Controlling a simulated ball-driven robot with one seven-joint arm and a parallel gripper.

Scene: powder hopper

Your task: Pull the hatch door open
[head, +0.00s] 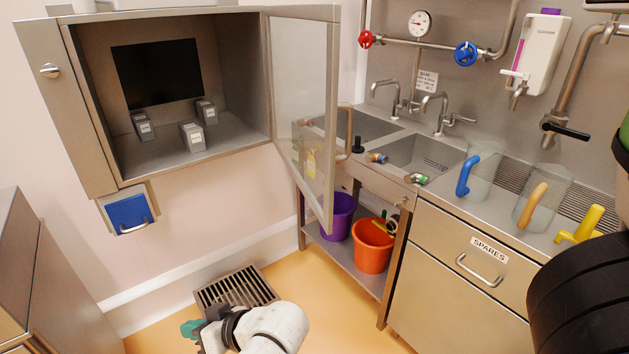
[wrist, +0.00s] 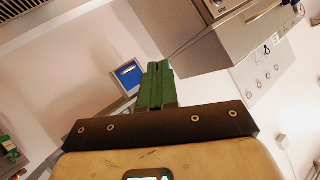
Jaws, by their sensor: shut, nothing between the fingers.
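A steel wall cabinet (head: 88,110) hangs at the upper left in the head view. Its framed glass door (head: 305,110) stands swung wide open at its right side, with a long upright handle (head: 345,135) on it. Below the cabinet is a small blue panel (head: 127,213) with a bar handle, set in a pale frame; it looks closed. The blue panel also shows in the wrist view (wrist: 128,74), left of the fingers. My gripper (head: 191,328) is low, near the floor grate in the picture, apart from both handles. Its green fingers (wrist: 157,85) are together and empty.
Several small grey blocks (head: 193,136) stand inside the cabinet. A sink counter (head: 395,180) and a drawer unit (head: 470,265) line the right side. A purple bucket (head: 337,216) and orange bucket (head: 372,247) sit on its lower shelf. A steel cabinet (head: 70,290) stands lower left.

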